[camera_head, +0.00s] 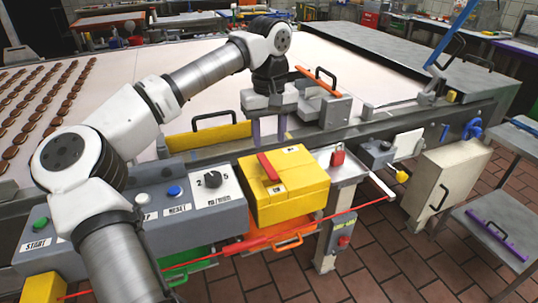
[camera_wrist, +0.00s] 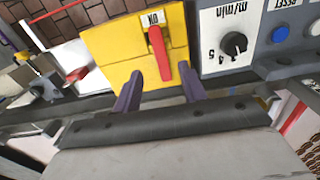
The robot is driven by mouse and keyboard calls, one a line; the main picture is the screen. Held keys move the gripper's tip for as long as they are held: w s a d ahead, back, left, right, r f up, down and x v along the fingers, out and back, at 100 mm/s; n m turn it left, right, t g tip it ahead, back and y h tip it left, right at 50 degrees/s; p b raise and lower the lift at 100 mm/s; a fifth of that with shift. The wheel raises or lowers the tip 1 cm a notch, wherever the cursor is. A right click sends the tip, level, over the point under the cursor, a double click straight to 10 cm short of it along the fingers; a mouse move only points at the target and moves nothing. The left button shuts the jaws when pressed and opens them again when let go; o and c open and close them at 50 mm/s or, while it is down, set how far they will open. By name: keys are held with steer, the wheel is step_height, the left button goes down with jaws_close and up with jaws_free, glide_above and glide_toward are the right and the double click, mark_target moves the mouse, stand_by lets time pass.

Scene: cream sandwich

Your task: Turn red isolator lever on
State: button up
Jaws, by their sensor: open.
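The red isolator lever (camera_head: 268,167) lies along the top of a yellow box (camera_head: 300,200) beside the control panel. In the wrist view, the red lever (camera_wrist: 158,52) has one end near a white label (camera_wrist: 152,19) reading ON, seen upside down. My gripper (camera_head: 270,132) is open and empty, with its purple fingers pointing down just behind the yellow box.
A grey control panel (camera_head: 160,200) with a black dial (camera_head: 213,180) and buttons adjoins the box on the left. A red padlock-like part (camera_head: 337,155) is at its right. A conveyor (camera_head: 120,62) carries rows of brown sandwiches behind.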

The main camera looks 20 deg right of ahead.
step_height(320, 180, up, 6)
stand_by(0.5)
